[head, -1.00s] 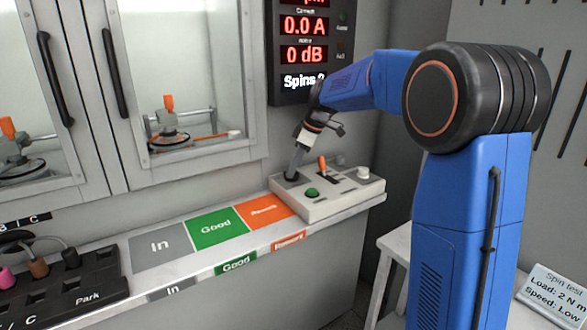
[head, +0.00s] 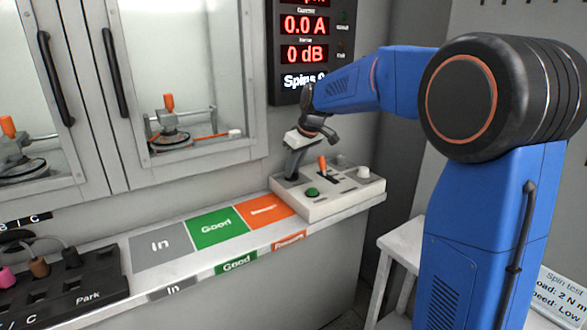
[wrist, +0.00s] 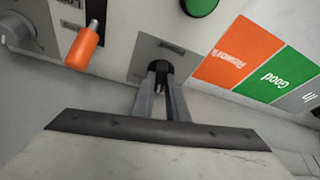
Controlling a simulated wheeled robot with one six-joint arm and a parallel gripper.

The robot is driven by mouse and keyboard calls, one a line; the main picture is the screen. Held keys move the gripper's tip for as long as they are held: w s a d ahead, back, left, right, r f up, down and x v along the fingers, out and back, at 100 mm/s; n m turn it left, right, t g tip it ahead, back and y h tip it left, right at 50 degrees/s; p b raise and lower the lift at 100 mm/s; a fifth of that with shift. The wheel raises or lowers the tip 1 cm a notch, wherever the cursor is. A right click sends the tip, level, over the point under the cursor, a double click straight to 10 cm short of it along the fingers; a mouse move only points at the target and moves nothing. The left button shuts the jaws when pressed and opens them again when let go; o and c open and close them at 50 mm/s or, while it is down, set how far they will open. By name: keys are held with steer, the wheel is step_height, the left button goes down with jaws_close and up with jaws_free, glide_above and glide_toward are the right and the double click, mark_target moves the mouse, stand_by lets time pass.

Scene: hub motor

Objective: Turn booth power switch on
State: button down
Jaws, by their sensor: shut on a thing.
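The control box (head: 340,205) sits at the right end of the ledge. A dark switch knob (wrist: 157,67) on a grey plate is at its left end; I take this as the booth power switch. My gripper (head: 291,176) comes down on it from above; in the wrist view the two fingertips (wrist: 159,74) are closed around the knob. The fingers hide much of the knob, and its on or off position cannot be told. The box also has an orange-tipped lever (head: 322,163), a green button (head: 312,192) and a white knob (head: 363,172).
The display (head: 302,50) hangs on the wall behind the box. Left of the box are orange (head: 264,210), green (head: 216,224) and grey (head: 160,246) marked areas, all empty. Glass-doored booths stand behind the ledge. A white stool (head: 400,245) stands to the right.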

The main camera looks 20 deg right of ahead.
steer(key=m, duration=0.2)
steer(key=m+h, duration=0.2)
steer(key=m, duration=0.1)
steer(key=shift+a+m+t, duration=0.25)
steer(key=shift+m+t, duration=0.05)
steer(key=shift+t, duration=0.1)
steer(key=m+h, duration=0.1)
steer(key=m, duration=0.2)
steer(key=m+h, duration=0.1)
steer(key=m, duration=0.2)
steer(key=shift+a+g, duration=0.1)
steer(key=shift+g, duration=0.2)
steer(key=shift+h, duration=0.3)
steer(key=c, duration=1.7)
jaws_free()
steer(key=shift+c, duration=0.2)
steer(key=v, duration=1.7)
steer(key=shift+r, duration=0.2)
steer(key=shift+s, duration=0.15)
